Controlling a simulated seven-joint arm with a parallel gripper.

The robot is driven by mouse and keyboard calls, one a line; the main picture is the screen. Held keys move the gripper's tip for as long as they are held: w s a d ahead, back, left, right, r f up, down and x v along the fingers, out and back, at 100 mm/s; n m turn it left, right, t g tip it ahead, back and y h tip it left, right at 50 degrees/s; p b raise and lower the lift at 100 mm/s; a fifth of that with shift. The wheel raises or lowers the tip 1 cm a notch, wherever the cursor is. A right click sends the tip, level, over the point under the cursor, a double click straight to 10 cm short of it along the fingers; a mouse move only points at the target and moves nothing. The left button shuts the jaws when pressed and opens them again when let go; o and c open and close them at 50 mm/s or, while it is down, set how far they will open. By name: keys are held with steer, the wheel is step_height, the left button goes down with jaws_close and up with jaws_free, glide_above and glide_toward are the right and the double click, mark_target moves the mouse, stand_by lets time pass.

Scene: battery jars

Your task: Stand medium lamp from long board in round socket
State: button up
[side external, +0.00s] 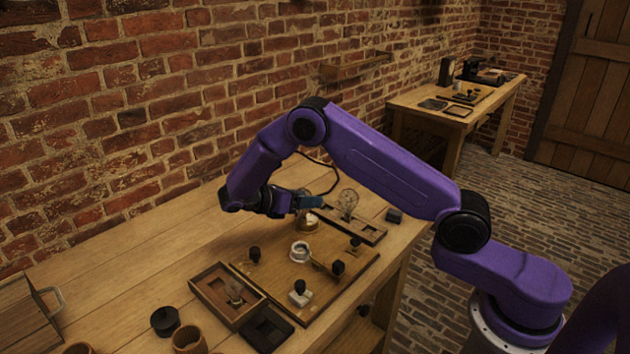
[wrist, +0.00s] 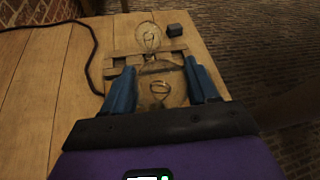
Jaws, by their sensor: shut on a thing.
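My gripper (side external: 308,203) is shut on a medium lamp (side external: 309,225), a clear glass bulb with a brass-coloured base. In the wrist view the bulb (wrist: 160,98) sits between the two blue fingers. In the side view the fingers hide most of its glass, and its base hangs below them. Whether the base touches anything cannot be told. The long board (side external: 370,233) lies behind, with a larger lamp (side external: 348,203) standing in it; that lamp also shows in the wrist view (wrist: 150,38). The round socket (side external: 300,251), a pale ring, appears empty on the wooden panel, in front of the held lamp.
The panel (side external: 270,263) carries several black knobs and a small switch (side external: 300,293). A dark block (side external: 394,215) and a cable (wrist: 90,60) are nearby.

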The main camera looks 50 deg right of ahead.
steer(key=a, duration=0.1)
steer(key=s+a, duration=0.1)
steer(key=shift+s+a+f+g, duration=0.1)
steer(key=shift+s+a+g, duration=0.1)
steer(key=shift+a+g, duration=0.2)
steer(key=shift+d+f, duration=0.1)
steer(key=shift+f, duration=2.7)
steer(key=shift+f, duration=0.55)
steer(key=o, duration=0.9)
steer(key=v, duration=1.1)
